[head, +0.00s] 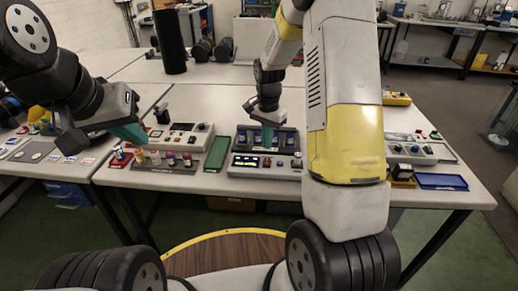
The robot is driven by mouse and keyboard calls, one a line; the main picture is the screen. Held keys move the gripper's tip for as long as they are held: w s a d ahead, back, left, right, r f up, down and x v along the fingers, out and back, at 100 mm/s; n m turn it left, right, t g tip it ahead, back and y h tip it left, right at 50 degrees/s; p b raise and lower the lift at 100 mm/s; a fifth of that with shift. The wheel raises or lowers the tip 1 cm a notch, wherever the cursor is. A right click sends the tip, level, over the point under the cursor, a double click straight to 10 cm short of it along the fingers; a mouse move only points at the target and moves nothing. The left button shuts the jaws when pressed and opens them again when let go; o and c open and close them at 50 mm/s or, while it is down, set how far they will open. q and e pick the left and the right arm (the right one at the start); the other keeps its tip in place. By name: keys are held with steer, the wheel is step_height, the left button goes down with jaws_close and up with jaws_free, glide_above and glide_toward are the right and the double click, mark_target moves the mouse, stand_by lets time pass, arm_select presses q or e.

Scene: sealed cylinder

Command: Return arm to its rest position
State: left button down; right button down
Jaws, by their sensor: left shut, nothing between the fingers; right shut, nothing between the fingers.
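My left gripper (131,134) comes in from the left, its teal fingers shut and empty. My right arm's large white and yellow link hides part of the table to the right of that gripper.
A green tray (217,153) lies between the two stations. A blue tray (441,182) lies at the right front edge. A tall black cylinder (170,42) stands at the back left. A white control box (409,148) sits right of my arm. The table's middle back is clear.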

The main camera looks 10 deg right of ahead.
steer(key=s+r+n+t+y, duration=0.1)
steer(key=s+r+n+t, duration=0.1)
steer(key=s+r, duration=0.5)
steer(key=s+r+n+t, duration=0.1)
steer(key=s+r+n, duration=0.25)
steer(key=r, duration=0.65)
steer(key=s+a+r+n+t+y, duration=0.1)
steer(key=s+r, duration=0.5)
steer(key=s, duration=0.7)
steer(key=a+n+t, duration=0.1)
steer(key=n+t, duration=0.1)
steer(key=n, duration=0.1)
steer(key=shift+s, duration=0.4)
steer(key=shift+a, duration=0.1)
